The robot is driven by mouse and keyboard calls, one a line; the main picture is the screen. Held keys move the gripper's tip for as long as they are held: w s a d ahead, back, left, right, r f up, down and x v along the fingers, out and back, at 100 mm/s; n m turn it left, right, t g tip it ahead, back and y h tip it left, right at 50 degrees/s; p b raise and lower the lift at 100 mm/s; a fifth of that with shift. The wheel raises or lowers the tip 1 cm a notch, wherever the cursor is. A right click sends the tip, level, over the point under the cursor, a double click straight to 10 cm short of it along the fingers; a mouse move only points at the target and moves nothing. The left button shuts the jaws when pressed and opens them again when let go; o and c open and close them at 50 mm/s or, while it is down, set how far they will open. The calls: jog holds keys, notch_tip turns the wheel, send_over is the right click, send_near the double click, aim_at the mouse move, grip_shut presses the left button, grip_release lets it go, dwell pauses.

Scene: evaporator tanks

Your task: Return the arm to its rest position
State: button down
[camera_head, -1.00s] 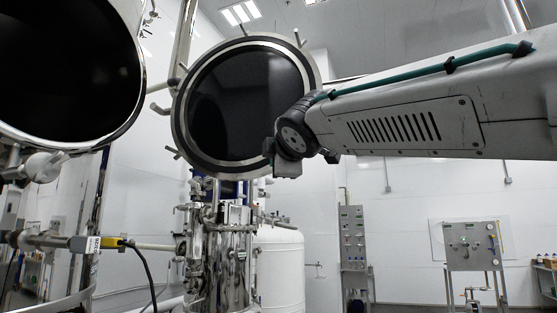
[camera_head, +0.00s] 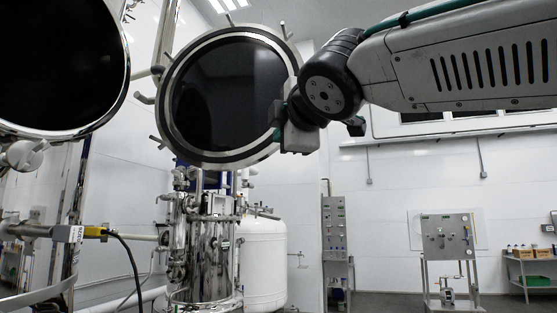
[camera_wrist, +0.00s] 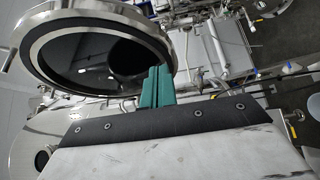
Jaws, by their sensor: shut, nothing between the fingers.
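My arm (camera_head: 455,68) reaches in from the right edge of the head view, its grey link and black wrist joint large in the upper right. In the wrist view my gripper (camera_wrist: 157,78) shows as green fingers held together, with nothing between them. In the head view the wrist end overlaps the right rim of a round dark tank window (camera_head: 222,98). Whether it touches the rim cannot be told. The same kind of round dark window with a metal rim (camera_wrist: 95,50) lies behind the fingers in the wrist view.
A second round dark window (camera_head: 55,65) is at the upper left. Below stand a shiny steel vessel (camera_head: 203,250), a white tank (camera_head: 262,262) and a yellow-marked fitting (camera_head: 95,232) with a black cable. Control panels (camera_head: 447,240) and a shelf (camera_head: 530,268) stand farther back at right.

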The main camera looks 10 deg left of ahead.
jog(key=s+d+f+m+g+h, duration=0.1)
jog(key=d+f+m+g+h, duration=0.35)
jog(key=f, duration=0.85)
jog(key=s+d+f+m+g+h, duration=0.1)
jog(key=d+f+m+g+h, duration=0.1)
jog(key=d+f+m, duration=0.8)
jog(key=s+d+f+m+g, duration=0.2)
jog(key=s+d+f, duration=0.4)
jog(key=f, duration=0.3)
jog(key=s+d+f+m+g, duration=0.3)
jog(key=s+d+f, duration=0.3)
jog(key=s+f, duration=0.2)
jog(key=s+d+f+m+g+h, duration=0.1)
jog(key=s+d+f+m+g, duration=0.2)
jog(key=f, duration=0.7)
jog(key=s+d, duration=0.2)
jog(key=s, duration=0.2)
jog(key=shift+d+f+g, duration=0.2)
jog(key=shift+d+g, duration=0.15)
jog(key=shift+d, duration=0.05)
jog(key=shift+m, duration=0.25)
